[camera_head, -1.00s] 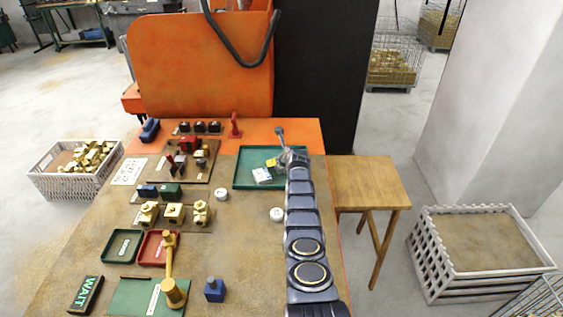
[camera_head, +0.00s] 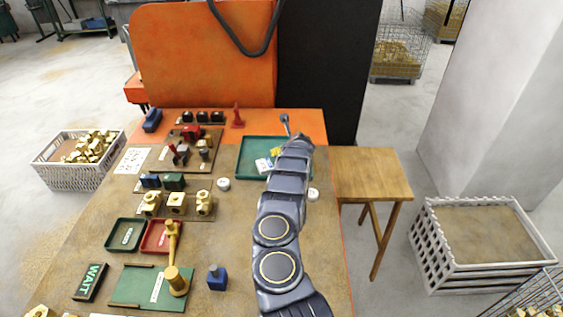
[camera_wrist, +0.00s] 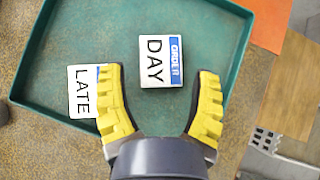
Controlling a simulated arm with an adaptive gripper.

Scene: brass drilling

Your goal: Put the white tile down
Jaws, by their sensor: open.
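A white tile marked DAY with a blue ORDER strip (camera_wrist: 162,60) lies in the green tray (camera_wrist: 40,68). A second white tile marked LATE (camera_wrist: 82,92) lies to its left, partly hidden behind the left finger. My gripper (camera_wrist: 160,74) is open, its yellow fingers apart, with the DAY tile at and just beyond the gap between the tips. Neither tile is gripped. In the head view, a white tile (camera_head: 263,165) shows in the green tray (camera_head: 249,148), while my arm hides part of the tray and most of the gripper.
Left of the tray stand fixtures with brass fittings (camera_head: 176,202), a green dish (camera_head: 125,235), a red dish (camera_head: 155,240) and a brass mallet (camera_head: 173,265). A white disc (camera_head: 223,184) lies near the tray. A wooden side table (camera_head: 372,172) adjoins on the right.

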